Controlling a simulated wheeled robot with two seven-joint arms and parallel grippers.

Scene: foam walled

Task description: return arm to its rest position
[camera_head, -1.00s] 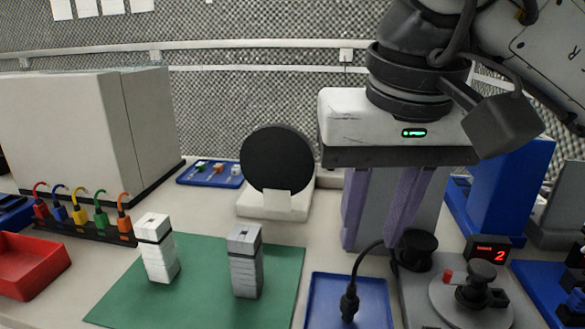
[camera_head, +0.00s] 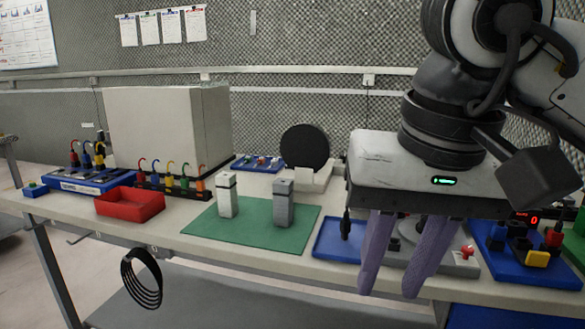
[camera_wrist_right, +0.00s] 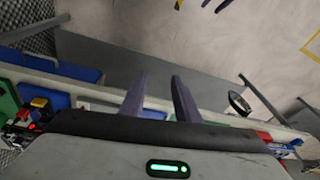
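My right gripper (camera_head: 388,292) reaches in from the upper right in the head view. Its two purple fingers hang down, apart, in front of the table's front edge, with nothing between them. In the right wrist view my right gripper (camera_wrist_right: 160,84) also shows an empty gap between its fingers, with grey floor beyond. The gripper hides part of the grey device with the black knob behind it. My left gripper is not in the head view.
The table holds a green mat (camera_head: 250,240) with a white block tower (camera_head: 227,196) and a grey one (camera_head: 283,204). A blue tray (camera_head: 330,243) with a black plug is beside my fingers. A red bin (camera_head: 130,206) is at left. Black rings (camera_head: 142,280) hang below the table edge.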

